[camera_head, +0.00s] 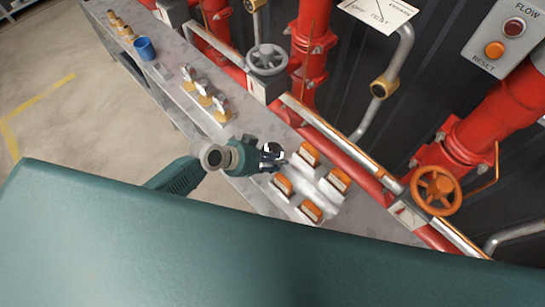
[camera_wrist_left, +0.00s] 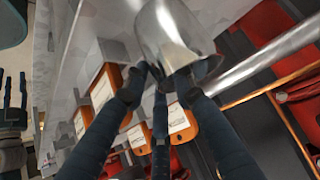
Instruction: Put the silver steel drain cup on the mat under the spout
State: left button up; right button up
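The silver steel drain cup (camera_wrist_left: 175,32) is at the fingertips of my left gripper (camera_wrist_left: 160,85) in the left wrist view. Its dark mouth is turned towards the fingers, and the fingertips meet at its rim, one seeming to reach inside. In the head view my left gripper (camera_head: 270,157) is above the bench beside the orange blocks, with a small bright part of the cup (camera_head: 273,148) showing. I cannot make out the mat. My right gripper (camera_wrist_left: 13,105) shows at the left wrist view's edge, fingers apart.
Orange labelled blocks (camera_head: 310,210) stand on the grey bench (camera_head: 170,82) near the left gripper. Small brass-based fittings (camera_head: 205,96) and a blue cup (camera_head: 145,48) stand farther along. Red pipes and an orange handwheel (camera_head: 436,190) line the bench's back.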

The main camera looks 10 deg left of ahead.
pick_arm(q)
jog(key=shift+w+d+f, duration=0.1)
grip_shut()
dwell(0.4)
